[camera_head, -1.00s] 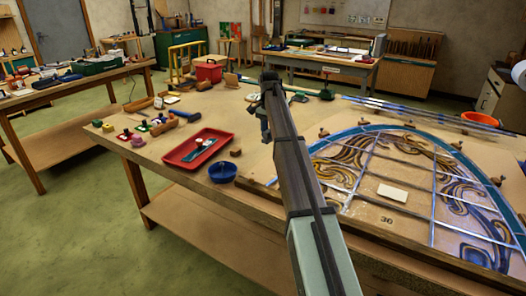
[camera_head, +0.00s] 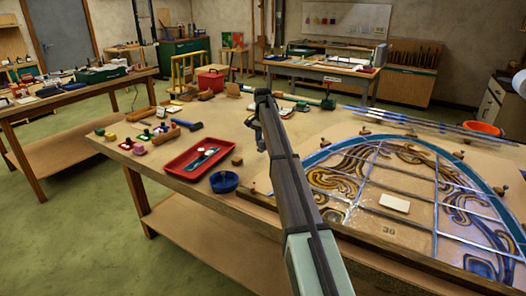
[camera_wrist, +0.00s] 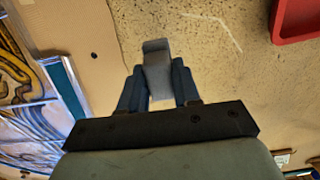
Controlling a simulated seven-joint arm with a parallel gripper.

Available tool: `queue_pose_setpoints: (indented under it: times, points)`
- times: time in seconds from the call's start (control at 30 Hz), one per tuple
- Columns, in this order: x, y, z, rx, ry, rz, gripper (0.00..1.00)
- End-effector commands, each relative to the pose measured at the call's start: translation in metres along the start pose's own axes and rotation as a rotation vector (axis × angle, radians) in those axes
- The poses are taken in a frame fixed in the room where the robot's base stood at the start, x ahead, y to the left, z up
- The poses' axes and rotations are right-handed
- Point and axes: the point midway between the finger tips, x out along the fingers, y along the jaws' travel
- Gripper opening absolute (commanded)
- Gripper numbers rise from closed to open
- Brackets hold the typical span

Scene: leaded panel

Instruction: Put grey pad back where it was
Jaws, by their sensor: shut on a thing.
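In the wrist view my gripper (camera_wrist: 157,72) is shut on a grey block-like thing, which looks like the grey pad (camera_wrist: 155,46). Its far end sticks out past the two dark fingers. Bare tan tabletop lies beyond it, with a thin pale angled line (camera_wrist: 218,26) drawn on the surface. I cannot tell how high the pad is above the table. In the head view my gripper (camera_head: 257,132) is at the far end of my arm, between the red tray and the leaded panel. The pad is not clearly visible there.
The red tray (camera_head: 178,170) holds a dark strip and a small white thing. The leaded panel (camera_head: 395,203) fills the table's right. Several coloured pieces lie at the left edge.

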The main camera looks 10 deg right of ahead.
Motion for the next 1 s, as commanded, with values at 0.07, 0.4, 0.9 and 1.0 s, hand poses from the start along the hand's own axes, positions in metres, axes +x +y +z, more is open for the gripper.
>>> queue_pose_setpoints:
  times: [0.07, 0.4, 0.9, 1.0]
  points:
    - [0.005, 0.000, 0.000, 0.000, 0.001, -0.001, 0.07]
    - [0.040, 0.000, 0.000, 0.000, 0.001, 0.000, 0.07]
    - [0.044, 0.000, 0.000, 0.001, 0.001, 0.000, 0.39]
    - [0.044, 0.000, 0.000, 0.001, 0.001, 0.000, 0.49]
